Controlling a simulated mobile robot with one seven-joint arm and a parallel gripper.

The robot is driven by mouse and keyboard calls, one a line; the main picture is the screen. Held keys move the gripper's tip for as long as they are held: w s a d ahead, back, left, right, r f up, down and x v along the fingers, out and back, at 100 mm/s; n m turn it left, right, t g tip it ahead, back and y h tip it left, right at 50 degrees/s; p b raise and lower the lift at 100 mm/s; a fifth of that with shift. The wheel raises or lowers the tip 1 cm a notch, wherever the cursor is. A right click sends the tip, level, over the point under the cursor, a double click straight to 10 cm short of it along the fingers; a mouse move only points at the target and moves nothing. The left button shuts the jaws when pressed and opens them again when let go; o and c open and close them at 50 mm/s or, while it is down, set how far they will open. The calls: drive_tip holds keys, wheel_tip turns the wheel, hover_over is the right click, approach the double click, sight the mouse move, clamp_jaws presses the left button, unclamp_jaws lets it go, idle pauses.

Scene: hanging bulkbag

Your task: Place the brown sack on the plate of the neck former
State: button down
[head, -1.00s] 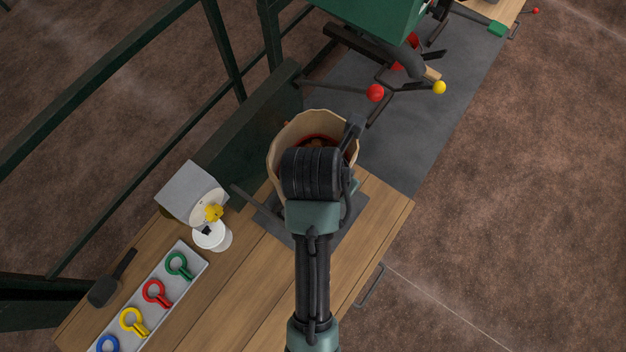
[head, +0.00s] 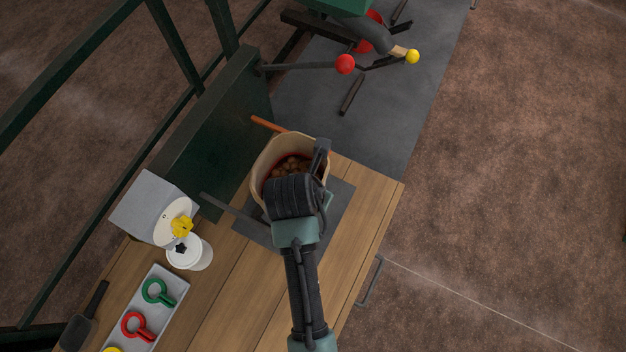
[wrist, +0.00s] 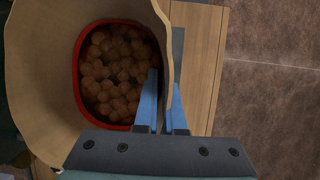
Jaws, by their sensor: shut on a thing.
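The brown sack (head: 258,170) is open at the top, with a red rim inside its mouth and several round brown lumps in it. In the wrist view the sack (wrist: 40,75) fills the left side. My gripper (wrist: 163,85) is shut on the sack's right wall, one blue finger inside and one outside. In the head view my gripper's tips are hidden behind my wrist. A dark grey plate (head: 338,208) lies on the bench under and beside the sack, partly hidden by it and my arm. I cannot tell whether the sack touches it.
A dark green panel (head: 225,130) stands behind the sack. Red (head: 345,64) and yellow (head: 413,57) knobs are beyond.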

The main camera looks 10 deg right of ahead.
drive_tip(key=shift+w+f, duration=0.2)
drive_tip(key=shift+f, duration=2.4)
drive_tip(key=c, duration=1.3)
unclamp_jaws()
drive_tip(key=shift+s+f, duration=0.15)
drive_tip(key=shift+s, duration=0.05)
drive_tip(key=o, duration=0.3)
